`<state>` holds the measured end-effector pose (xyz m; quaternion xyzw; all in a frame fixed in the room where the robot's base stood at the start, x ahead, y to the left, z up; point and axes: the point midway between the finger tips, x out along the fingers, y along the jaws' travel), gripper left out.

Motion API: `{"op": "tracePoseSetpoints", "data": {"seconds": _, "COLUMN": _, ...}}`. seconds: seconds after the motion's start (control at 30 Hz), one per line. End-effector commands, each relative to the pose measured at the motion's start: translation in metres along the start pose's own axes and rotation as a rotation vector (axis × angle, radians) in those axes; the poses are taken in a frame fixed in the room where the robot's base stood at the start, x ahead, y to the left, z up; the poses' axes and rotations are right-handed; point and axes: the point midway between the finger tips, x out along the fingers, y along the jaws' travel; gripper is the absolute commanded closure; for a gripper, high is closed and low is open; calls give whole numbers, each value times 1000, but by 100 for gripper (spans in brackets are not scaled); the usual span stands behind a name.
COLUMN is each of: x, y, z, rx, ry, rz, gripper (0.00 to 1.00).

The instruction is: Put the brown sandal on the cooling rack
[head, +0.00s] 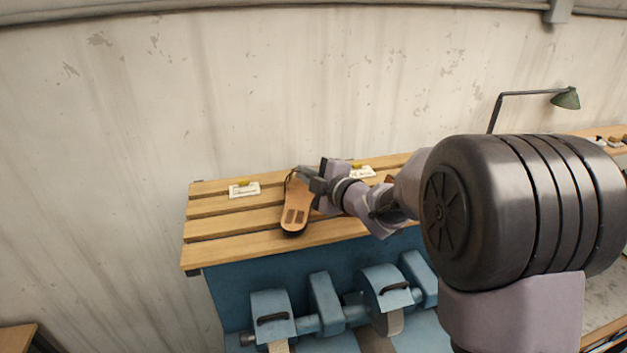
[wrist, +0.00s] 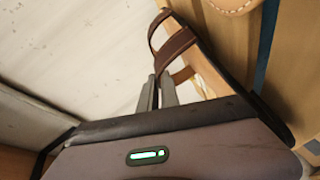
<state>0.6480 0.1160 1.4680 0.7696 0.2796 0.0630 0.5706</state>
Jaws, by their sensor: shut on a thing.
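The brown sandal (head: 297,207) has a tan footbed, a dark sole edge and dark brown straps. It is over the left part of the slatted wooden rack (head: 215,226), one end toward the rack's front edge. I cannot tell whether it touches the slats. My gripper (head: 306,174) is shut on the sandal at its far end. In the wrist view the fingers (wrist: 158,92) close at the brown strap (wrist: 172,47), and the sandal's body is partly hidden behind my gripper.
A blue machine (head: 325,302) with rollers stands below. A green lamp (head: 566,98) stands at right. A stitched tan piece (wrist: 236,5) shows in the wrist view.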

Motion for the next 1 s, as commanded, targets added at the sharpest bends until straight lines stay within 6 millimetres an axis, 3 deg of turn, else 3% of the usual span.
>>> {"op": "tracePoseSetpoints", "data": {"seconds": 0.1, "x": 4, "y": -14, "z": 5, "rx": 0, "ry": 1, "rz": 1, "gripper": 100}}
{"op": "tracePoseSetpoints", "data": {"seconds": 0.47, "x": 5, "y": -18, "z": 7, "rx": -2, "ry": 1, "rz": 3, "gripper": 100}}
{"op": "tracePoseSetpoints", "data": {"seconds": 0.5, "x": 4, "y": -18, "z": 7, "rx": -1, "ry": 0, "rz": 2, "gripper": 90}}
{"op": "tracePoseSetpoints", "data": {"seconds": 0.6, "x": 4, "y": -17, "z": 6, "rx": -1, "ry": 0, "rz": 2, "gripper": 72}}
{"op": "tracePoseSetpoints", "data": {"seconds": 1.0, "x": -1, "y": -14, "z": 6, "rx": -1, "ry": -1, "rz": 2, "gripper": 72}}
